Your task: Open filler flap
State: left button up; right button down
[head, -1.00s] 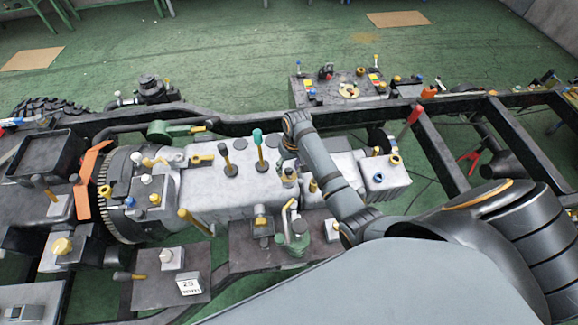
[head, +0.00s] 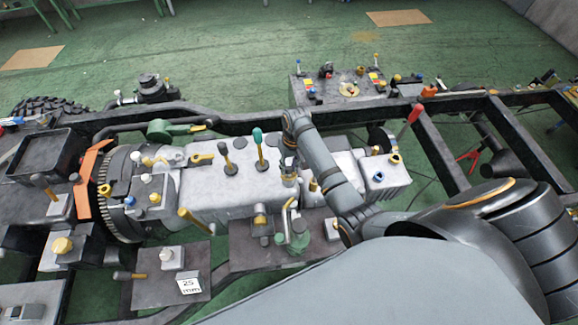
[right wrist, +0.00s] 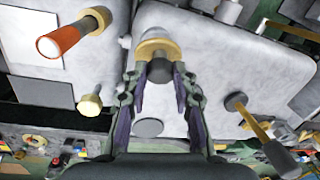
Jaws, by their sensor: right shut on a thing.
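My right gripper (head: 288,178) reaches down onto the grey housing in the middle of the chassis, in the head view. In the right wrist view its two fingers (right wrist: 160,82) close around a dark stub (right wrist: 158,70) in front of a yellow collar (right wrist: 158,47). It is shut on this stub. I cannot tell from its shape whether the stub belongs to the filler flap, and no flap can be told for sure in either view. My left gripper is not in view.
A green fitting with a bent pipe (head: 291,243) stands in front. A red-orange handle (right wrist: 65,40) is at upper left in the wrist view. Chassis rails (head: 435,155) run to the right.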

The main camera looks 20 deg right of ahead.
jog(key=shift+w+d+r+g, duration=0.1)
jog(key=shift+w+g, duration=0.3)
jog(key=shift+g, duration=0.1)
jog(key=shift+w+d+g+y+b, duration=0.15)
jog(key=shift+w+g+y+b, duration=0.15)
jog(key=shift+w+g+b, duration=0.3)
jog(key=g+b, duration=0.1)
jog(key=b, duration=0.2)
jog(key=w+g+b, duration=0.1)
jog(key=b, duration=0.2)
jog(key=w+g+y+b, duration=0.1)
jog(key=b, duration=0.2)
jog(key=shift+d+f+g, duration=0.3)
jog(key=shift+d+f, duration=0.05)
jog(key=shift+f, duration=0.05)
jog(key=shift+r+g+b, duration=0.25)
jog(key=shift+g+b, duration=0.05)
jog(key=shift+b, duration=0.65)
jog(key=c, duration=1.1)
grip_release()
jog(key=shift+o, duration=0.2)
